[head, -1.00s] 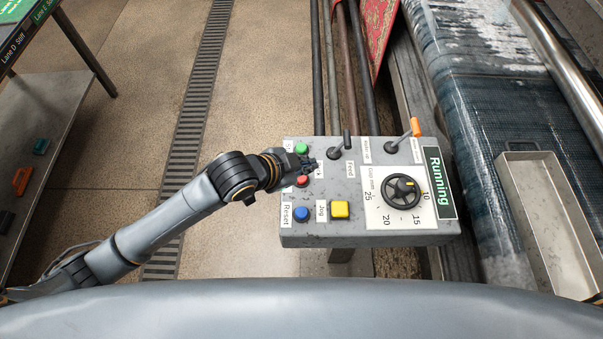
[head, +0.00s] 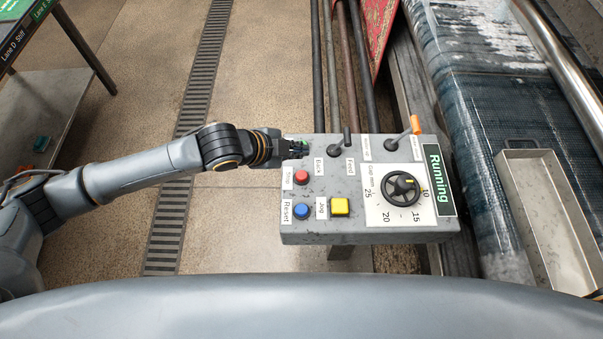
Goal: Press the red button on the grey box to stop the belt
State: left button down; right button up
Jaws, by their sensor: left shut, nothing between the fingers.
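The grey box (head: 340,225) stands in the middle of the head view with buttons, levers and a dial on top. The red button (head: 301,177) is on its left part, fully visible, beside a label that seems to read Stop. My left gripper (head: 303,147) is shut and empty. Its fingertips are over the box's upper left corner, above the red button in the picture, where they cover the green button. I cannot tell whether they touch it. A sign on the box (head: 440,180) reads "Running". My right gripper is not in view.
Near the red button are a blue Reset button (head: 301,211) and a yellow Jog button (head: 340,206). Two levers, one black (head: 340,145) and one orange-tipped (head: 414,125), rise behind. A black handwheel (head: 401,188) is at right. The wet belt (head: 480,110) and a metal tray (head: 510,180) lie further right.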

pick_arm(q)
jog(key=b, duration=0.7)
send_over(299, 177)
notch_tip(299, 177, down, 6)
jog(key=shift+f, duration=0.2)
jog(key=shift+w+f, duration=0.1)
jog(key=shift+f, duration=0.95)
jog(key=shift+f, duration=0.1)
jog(key=shift+f, duration=0.25)
